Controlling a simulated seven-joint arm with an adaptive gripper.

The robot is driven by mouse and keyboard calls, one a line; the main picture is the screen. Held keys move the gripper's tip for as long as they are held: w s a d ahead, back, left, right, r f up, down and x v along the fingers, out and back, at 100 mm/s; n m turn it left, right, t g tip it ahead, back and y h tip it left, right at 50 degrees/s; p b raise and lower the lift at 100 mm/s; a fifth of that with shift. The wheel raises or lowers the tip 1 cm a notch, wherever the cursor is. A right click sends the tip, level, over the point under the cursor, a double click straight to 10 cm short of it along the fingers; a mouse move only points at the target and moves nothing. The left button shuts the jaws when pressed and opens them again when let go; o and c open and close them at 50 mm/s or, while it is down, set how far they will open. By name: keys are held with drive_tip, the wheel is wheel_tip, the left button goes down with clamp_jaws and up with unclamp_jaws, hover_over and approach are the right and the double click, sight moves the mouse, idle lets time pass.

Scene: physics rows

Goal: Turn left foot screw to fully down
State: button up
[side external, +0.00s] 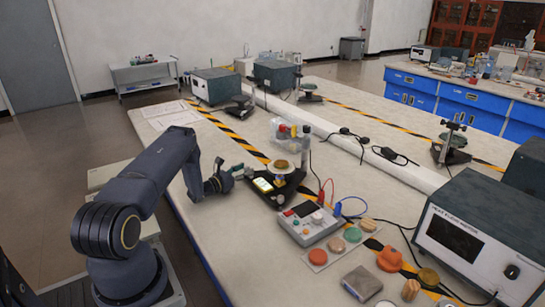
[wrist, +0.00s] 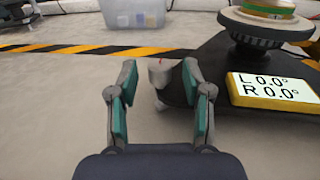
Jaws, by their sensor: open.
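A black base plate (wrist: 222,65) carries a display (wrist: 275,90) that reads L 0.0° and R 0.0°. At the plate's left corner is a pale grey foot screw (wrist: 159,71) with a small red mark on top. My gripper (wrist: 159,88) is open, with one teal-padded finger on each side of the screw. Whether either pad touches it I cannot tell; the right finger hides part of the corner. In the side external view my gripper (side external: 240,172) is at the left of the base, beside the lit display (side external: 263,185); the screw is not clear there.
A round brass-and-grey stage (wrist: 262,22) stands on the plate. A clear bin (wrist: 133,14) sits behind, past the striped tape (wrist: 90,50). A control box (side external: 308,222) with cables is in front of the base. Bare table lies left of my gripper.

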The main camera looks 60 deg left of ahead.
drive_tip(key=shift+w, duration=0.3)
clamp_jaws()
idle(0.3)
